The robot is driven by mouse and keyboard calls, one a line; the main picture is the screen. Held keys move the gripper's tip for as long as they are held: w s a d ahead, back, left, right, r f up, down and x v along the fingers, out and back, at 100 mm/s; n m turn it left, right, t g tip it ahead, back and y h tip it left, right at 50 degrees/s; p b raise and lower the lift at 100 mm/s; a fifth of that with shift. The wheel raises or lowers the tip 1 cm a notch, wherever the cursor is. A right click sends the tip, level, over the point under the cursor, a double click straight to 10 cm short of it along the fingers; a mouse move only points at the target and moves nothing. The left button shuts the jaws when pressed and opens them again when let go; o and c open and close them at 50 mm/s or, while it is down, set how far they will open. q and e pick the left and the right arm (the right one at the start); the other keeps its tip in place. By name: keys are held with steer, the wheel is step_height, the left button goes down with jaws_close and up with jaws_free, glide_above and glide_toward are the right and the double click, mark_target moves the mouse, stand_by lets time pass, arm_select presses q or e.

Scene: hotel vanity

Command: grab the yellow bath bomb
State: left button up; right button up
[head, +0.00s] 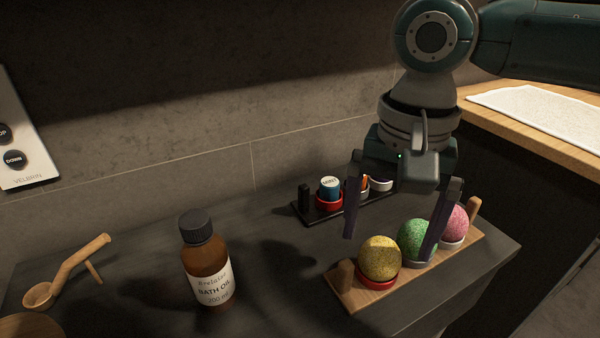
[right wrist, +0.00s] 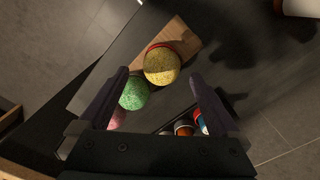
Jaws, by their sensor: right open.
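The yellow bath bomb (head: 380,258) sits in a red ring at the left end of a wooden tray (head: 350,291). In the right wrist view the yellow bath bomb (right wrist: 162,66) lies ahead of the fingertips, roughly between their lines. My right gripper (head: 398,243) is open and empty, pointing down above and behind the tray. One finger overlaps the green bath bomb (head: 413,238) in the head view; I cannot tell whether they touch. Both fingers also show in the right wrist view (right wrist: 160,80). My left gripper is not in view.
A pink bath bomb (head: 455,222) sits at the tray's right end. A dark rack (head: 303,207) with small containers stands behind. Dark counter is clear between the bottle and tray.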

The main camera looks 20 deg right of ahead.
step_height(320, 180, down, 3)
steer(key=shift+a+f+b, duration=0.1)
steer(key=shift+b, duration=0.25)
steer(key=c, duration=1.5)
steer(key=shift+o, duration=0.2)
